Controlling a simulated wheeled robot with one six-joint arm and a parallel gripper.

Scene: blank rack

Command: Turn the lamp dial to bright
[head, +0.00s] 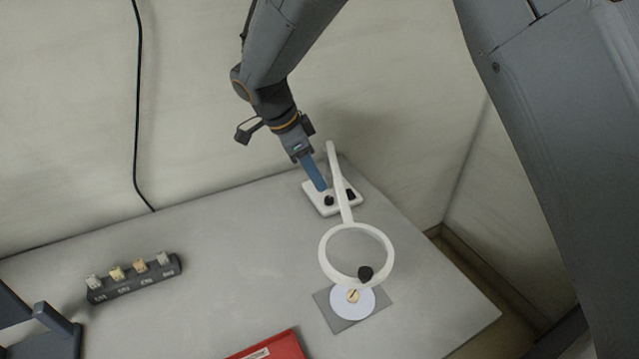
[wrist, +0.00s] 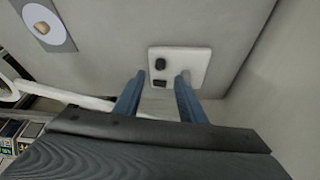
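The white magnifier lamp has a ring head (head: 325,262) on a slim arm rising from a square base (head: 317,207) at the table's back right. A round black dial (head: 329,200) sits on the base; it also shows in the wrist view (wrist: 160,64). A dark rectangular piece (wrist: 160,84) is beside it. My gripper (head: 320,187) points down over the base. In the wrist view its blue fingers (wrist: 161,74) are spread, with the dial between and slightly beyond the tips. I see no contact with the dial. Its setting is too small to read.
A white disc (head: 341,305) with a small tan piece lies on a grey mat (head: 345,325) under the ring head. A dark rack (head: 135,284) with several small blocks stands left. A red object (head: 270,348) lies at the front. The table's middle is clear; a wall is behind.

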